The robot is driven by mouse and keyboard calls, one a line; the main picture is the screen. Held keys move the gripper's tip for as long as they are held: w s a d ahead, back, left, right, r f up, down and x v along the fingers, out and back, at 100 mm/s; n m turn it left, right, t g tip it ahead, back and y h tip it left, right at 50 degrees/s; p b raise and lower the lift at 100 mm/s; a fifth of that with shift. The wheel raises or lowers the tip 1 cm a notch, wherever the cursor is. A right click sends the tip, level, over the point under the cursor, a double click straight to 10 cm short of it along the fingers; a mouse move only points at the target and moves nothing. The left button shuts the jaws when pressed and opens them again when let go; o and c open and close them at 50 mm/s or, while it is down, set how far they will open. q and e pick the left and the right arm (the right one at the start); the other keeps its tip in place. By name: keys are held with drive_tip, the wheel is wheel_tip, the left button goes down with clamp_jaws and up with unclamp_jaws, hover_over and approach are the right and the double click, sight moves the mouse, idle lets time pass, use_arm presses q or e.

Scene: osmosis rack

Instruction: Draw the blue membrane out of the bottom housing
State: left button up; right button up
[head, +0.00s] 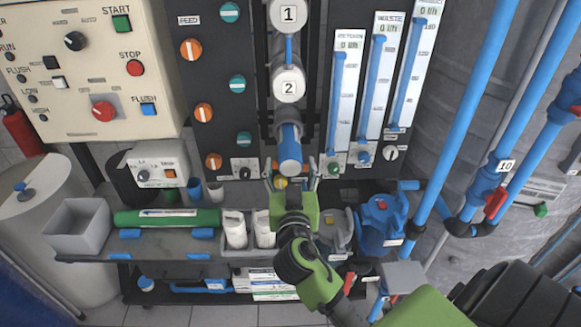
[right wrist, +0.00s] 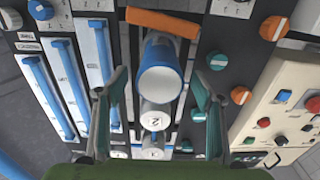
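The blue membrane (head: 290,148) sticks out toward me from the bottom housing, below the white caps numbered 1 (head: 289,15) and 2 (head: 288,85). In the right wrist view its blue rim and pale round end (right wrist: 160,82) face the camera. My right gripper (head: 291,174) is open just in front of and below the membrane's end. Its two fingers stand apart on either side of the membrane in the right wrist view, with visible gaps. The bottom housing itself is mostly hidden behind the membrane. My left gripper is not in view.
Flow tubes (head: 374,85) stand right of the housings, and a panel of orange and teal knobs (head: 204,112) stands left. An orange bar (right wrist: 162,22) lies beside the membrane in the wrist view. The bench below holds a green cylinder (head: 167,219), a grey bin (head: 78,228) and white cups (head: 235,230).

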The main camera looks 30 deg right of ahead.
drive_tip(key=shift+s+a+f, duration=0.1)
drive_tip(key=shift+s+f, duration=0.05)
drive_tip(key=shift+s, duration=0.05)
drive_tip(key=v, duration=1.1)
drive_tip(key=shift+s+a, duration=0.25)
